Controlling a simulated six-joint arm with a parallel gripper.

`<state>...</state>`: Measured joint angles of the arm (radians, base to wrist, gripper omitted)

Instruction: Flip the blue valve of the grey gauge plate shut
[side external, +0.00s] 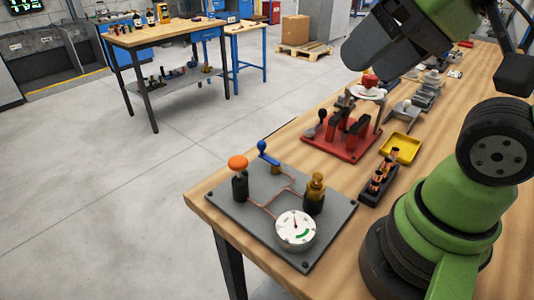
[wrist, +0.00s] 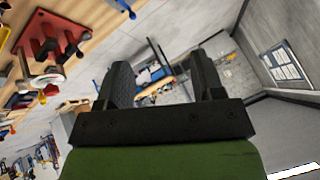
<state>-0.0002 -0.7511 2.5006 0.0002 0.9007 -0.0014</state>
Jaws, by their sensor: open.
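The grey gauge plate (side external: 248,208) lies on the near left corner of the wooden bench in the side view. Its blue valve (side external: 268,154) stands at the back of the plate, with a ball-ended lever slanting up to the left from a brass body. An orange-capped knob (side external: 238,166), a brass fitting (side external: 316,188) and a round white gauge (side external: 295,229) share the plate. My gripper (wrist: 163,72) is open and empty in the wrist view, its two dark fingers apart. Its fingertips do not show in the side view, and it touches nothing I can see.
A red fixture (side external: 342,138) with dark clamps stands behind the plate. A black holder with copper pieces (side external: 378,181) and a yellow tray (side external: 400,148) are to the right. The red fixture also shows in the wrist view (wrist: 38,68).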

